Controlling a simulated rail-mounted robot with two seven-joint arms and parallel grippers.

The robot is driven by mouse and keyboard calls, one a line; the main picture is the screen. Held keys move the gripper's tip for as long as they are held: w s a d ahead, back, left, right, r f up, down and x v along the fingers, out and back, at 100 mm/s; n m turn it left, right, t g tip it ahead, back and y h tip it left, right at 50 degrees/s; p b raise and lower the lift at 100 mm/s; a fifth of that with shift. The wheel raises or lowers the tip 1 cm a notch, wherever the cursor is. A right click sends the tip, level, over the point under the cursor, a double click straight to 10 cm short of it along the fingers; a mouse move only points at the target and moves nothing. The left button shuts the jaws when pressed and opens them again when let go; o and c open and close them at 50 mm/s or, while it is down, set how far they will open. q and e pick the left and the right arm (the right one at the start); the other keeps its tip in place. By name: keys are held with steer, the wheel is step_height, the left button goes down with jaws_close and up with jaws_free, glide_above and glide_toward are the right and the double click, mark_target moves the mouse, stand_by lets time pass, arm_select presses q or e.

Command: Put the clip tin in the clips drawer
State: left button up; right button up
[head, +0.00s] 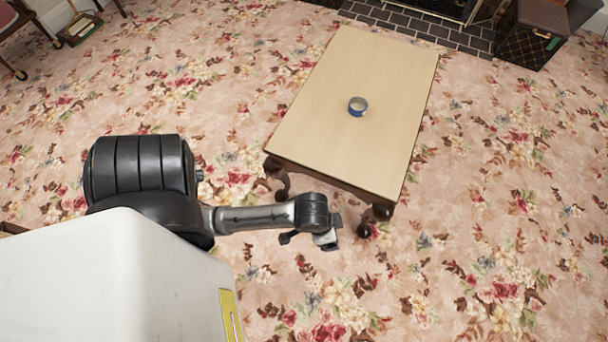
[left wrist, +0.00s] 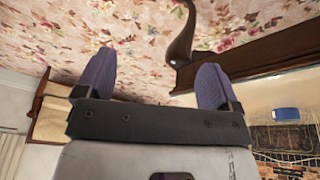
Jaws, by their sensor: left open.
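A small round blue object with a pale open middle, which looks like the clip tin (head: 357,106), sits on the light wooden top of a low table (head: 330,150). In the left wrist view it shows as a small blue shape (left wrist: 285,114) at the right. My left gripper (head: 311,241) is in front of the table's near edge, apart from the tin. In the left wrist view its two purple fingers (left wrist: 155,88) are spread wide with nothing between them. I cannot make out a clips drawer. My right gripper is not in view.
The table has dark curved legs (head: 376,215) close to my left gripper. The tabletop around the tin is clear. Floral carpet (head: 490,240) surrounds it. A brick hearth (head: 430,25) and a dark box (head: 530,40) are at the back. A wooden piece (left wrist: 50,110) shows in the left wrist view.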

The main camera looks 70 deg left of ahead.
arm_select(q)
steer(key=shift+o, duration=0.3)
steer(key=s+r, duration=0.2)
steer(key=s, duration=0.3)
steer(key=shift+s, duration=0.35)
steer(key=shift+s+a+r+y, duration=0.1)
steer(key=shift+s+r+y, duration=0.2)
steer(key=shift+s+r, duration=0.1)
steer(key=shift+w, duration=0.1)
